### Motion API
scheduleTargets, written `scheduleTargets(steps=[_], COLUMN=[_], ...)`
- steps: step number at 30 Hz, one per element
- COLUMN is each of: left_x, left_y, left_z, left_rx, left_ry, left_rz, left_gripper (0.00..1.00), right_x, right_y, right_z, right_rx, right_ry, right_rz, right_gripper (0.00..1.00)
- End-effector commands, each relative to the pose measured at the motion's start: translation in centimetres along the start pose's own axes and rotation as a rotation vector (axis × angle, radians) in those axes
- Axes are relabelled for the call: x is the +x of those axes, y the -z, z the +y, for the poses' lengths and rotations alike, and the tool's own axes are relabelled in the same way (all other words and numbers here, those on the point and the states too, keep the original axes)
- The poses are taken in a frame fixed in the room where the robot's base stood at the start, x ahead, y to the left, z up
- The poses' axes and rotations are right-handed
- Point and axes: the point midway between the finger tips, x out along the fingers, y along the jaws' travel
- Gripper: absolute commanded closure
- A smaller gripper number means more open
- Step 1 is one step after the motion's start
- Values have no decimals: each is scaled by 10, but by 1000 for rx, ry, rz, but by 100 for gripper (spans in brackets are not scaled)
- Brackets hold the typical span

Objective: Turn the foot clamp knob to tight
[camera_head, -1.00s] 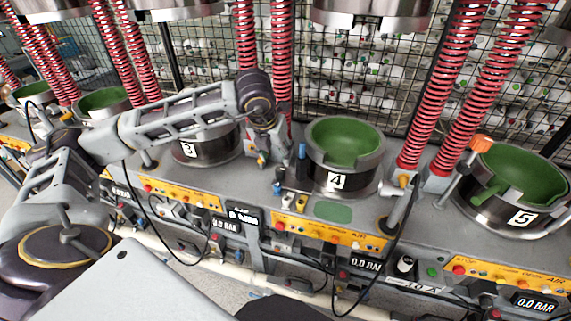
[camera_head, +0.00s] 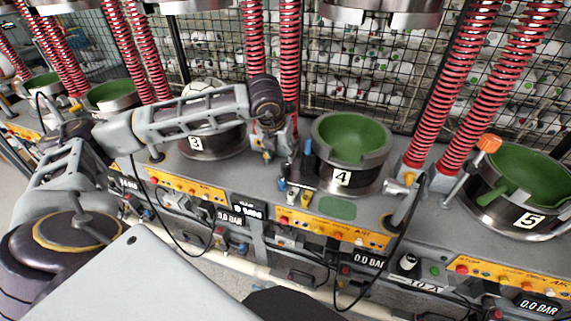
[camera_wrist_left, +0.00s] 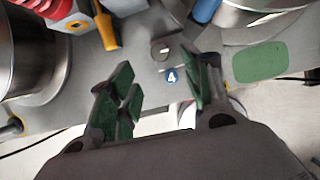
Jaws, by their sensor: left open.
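A small round grey knob (camera_wrist_left: 162,48) stands on the bench just above a round blue label marked 4, in the left wrist view. I cannot tell for sure that it is the foot clamp knob. My left gripper (camera_wrist_left: 157,85) is open and empty. Its green-padded fingers stand apart on either side of the label, with the knob beyond the tips and untouched. In the head view my left gripper (camera_head: 273,150) is small and partly hidden by its own wrist, between pots 3 and 4. My right gripper is not in view.
Pot 4 (camera_head: 342,178) stands right of the gripper, and pot 3 (camera_head: 208,149) to its left. Red springs (camera_head: 289,60) rise behind. An orange handle (camera_wrist_left: 106,32) and a blue cylinder (camera_wrist_left: 206,10) flank the knob. A green pad (camera_wrist_left: 260,61) lies at right.

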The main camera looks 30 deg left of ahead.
Motion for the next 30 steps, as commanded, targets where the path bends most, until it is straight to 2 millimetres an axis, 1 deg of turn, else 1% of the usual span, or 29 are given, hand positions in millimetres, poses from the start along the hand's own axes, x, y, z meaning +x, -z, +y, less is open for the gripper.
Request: scheduleTargets(steps=[3,18,24,30], left_x=[16,80,97,103], left_y=[1,0,0,0], left_z=[0,0,0,0], left_rx=[1,1,1,2], left_ry=[0,0,0,0], left_rz=[3,1,1,0], left_gripper=[51,51,51,51], right_x=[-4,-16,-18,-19], right_y=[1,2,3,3], right_z=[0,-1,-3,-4], right_rx=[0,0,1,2], right_ry=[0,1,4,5], right_rz=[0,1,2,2], right_gripper=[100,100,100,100])
